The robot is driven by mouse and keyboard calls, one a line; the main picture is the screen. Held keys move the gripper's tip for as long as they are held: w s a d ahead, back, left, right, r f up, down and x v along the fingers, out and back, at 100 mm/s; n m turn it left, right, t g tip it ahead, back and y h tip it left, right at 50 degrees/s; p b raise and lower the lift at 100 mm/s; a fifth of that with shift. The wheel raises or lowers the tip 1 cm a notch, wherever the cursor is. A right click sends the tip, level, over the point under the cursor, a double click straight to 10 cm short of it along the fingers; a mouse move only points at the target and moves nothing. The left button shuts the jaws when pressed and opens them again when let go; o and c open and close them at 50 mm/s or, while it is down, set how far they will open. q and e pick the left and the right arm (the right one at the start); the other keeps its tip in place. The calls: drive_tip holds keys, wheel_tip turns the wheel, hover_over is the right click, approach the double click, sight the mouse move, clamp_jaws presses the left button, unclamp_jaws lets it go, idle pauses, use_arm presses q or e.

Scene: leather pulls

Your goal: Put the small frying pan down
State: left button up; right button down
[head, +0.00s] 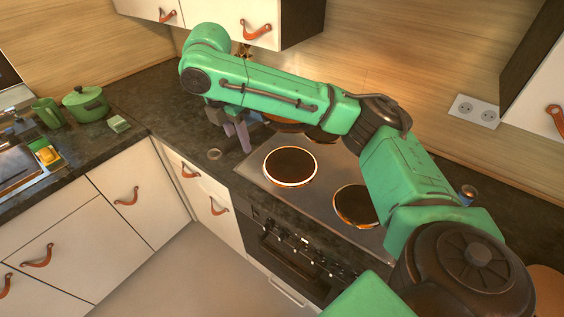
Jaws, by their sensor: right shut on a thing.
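My right arm reaches from the lower right across the stove to its back left. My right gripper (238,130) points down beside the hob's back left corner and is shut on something. The hold is mostly hidden by the wrist and forearm. A dark round shape (287,126) with a brownish edge shows just under the forearm, at the hob's back. It is too covered to tell whether it is the small frying pan or a burner. My left gripper is not in view.
The stove top (318,181) has two bare burners, one at front left (290,166) and one at right (354,205). A green pot (86,104) and green mug (47,112) stand on the left counter. A wall cupboard (290,22) hangs above the arm.

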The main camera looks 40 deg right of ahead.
wheel_tip(320, 180, down, 20)
drive_tip(key=c, duration=0.6)
unclamp_jaws()
drive_tip(key=shift+r, duration=0.1)
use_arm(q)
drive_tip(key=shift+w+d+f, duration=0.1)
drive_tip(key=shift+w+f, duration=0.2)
use_arm(e)
drive_tip(key=shift+o, duration=0.2)
drive_tip(key=shift+s, duration=0.1)
use_arm(q)
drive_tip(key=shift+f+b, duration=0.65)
drive_tip(key=shift+b, duration=0.2)
use_arm(e)
wheel_tip(320, 180, up, 12)
drive_tip(key=a, duration=0.1)
drive_tip(key=shift+s+a, duration=0.2)
drive_tip(key=shift+a, duration=0.15)
